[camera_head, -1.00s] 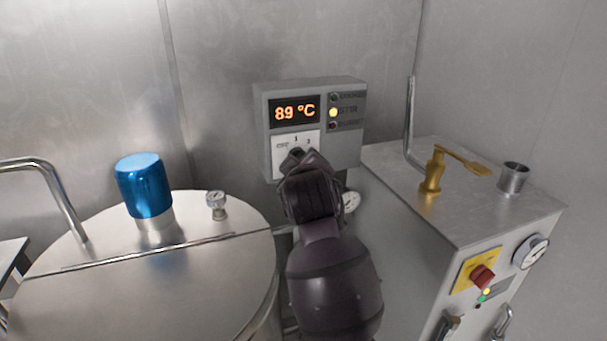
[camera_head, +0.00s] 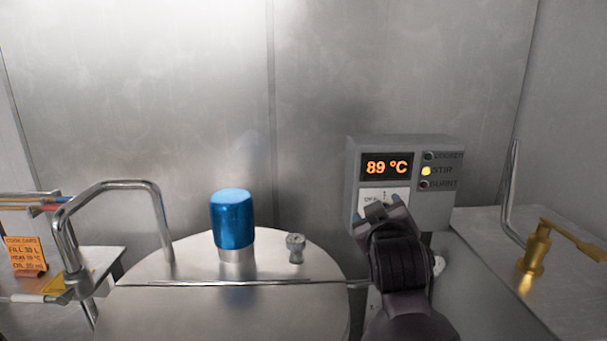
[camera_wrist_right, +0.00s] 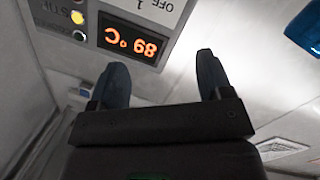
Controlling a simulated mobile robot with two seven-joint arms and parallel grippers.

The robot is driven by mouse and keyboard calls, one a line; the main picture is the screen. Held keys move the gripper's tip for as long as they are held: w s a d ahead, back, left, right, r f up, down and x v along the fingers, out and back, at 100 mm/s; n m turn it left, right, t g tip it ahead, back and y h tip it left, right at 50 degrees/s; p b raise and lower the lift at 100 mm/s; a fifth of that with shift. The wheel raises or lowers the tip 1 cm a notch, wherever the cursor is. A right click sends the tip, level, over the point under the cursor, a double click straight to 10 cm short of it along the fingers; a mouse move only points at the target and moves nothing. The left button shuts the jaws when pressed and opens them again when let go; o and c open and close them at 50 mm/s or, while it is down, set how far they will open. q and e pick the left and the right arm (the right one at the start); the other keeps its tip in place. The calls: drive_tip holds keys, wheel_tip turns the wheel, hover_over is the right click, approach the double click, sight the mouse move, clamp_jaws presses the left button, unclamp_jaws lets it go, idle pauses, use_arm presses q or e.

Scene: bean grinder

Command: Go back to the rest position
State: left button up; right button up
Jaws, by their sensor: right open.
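My right gripper (camera_head: 382,212) is in front of the lower part of the grey control box (camera_head: 408,146) in the head view. The box display reads 89 °C and the yellow light beside STIR is lit. My gripper hides part of the white dial plate (camera_head: 370,196) below the display. In the right wrist view, the two fingers of my right gripper (camera_wrist_right: 162,82) are apart with nothing between them. The box, with its display (camera_wrist_right: 132,42), shows upside down there, beyond the fingers. My left gripper is not in view.
A steel kettle lid (camera_head: 180,268) with a blue cap (camera_head: 232,220) and small knob (camera_head: 296,246) is left of my arm. A bent steel pipe (camera_head: 110,187) rises at left. A brass valve (camera_head: 535,250) stands on the steel cabinet at right. An orange card (camera_head: 24,254) is far left.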

drive_tip(key=s+d+f+m+y+b, duration=0.1)
drive_tip(key=s+d+f+m, duration=0.3)
drive_tip(key=f, duration=0.8)
drive_tip(key=s+d+f+n+y, duration=0.15)
drive_tip(key=s+f, duration=0.35)
drive_tip(key=f, duration=0.7)
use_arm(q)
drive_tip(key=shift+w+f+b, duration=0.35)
use_arm(e)
drive_tip(key=s+d+f+g, duration=0.2)
drive_tip(key=s+d+f, duration=0.1)
drive_tip(key=s+f, duration=0.6)
drive_tip(key=s+d+f+m+g, duration=0.1)
drive_tip(key=s+d+f+g, duration=0.2)
drive_tip(key=s+f, duration=0.6)
drive_tip(key=shift+s+d+f+h, duration=0.2)
drive_tip(key=shift+s+d+h, duration=0.25)
drive_tip(key=shift+s, duration=0.6)
drive_tip(key=shift+m, duration=0.25)
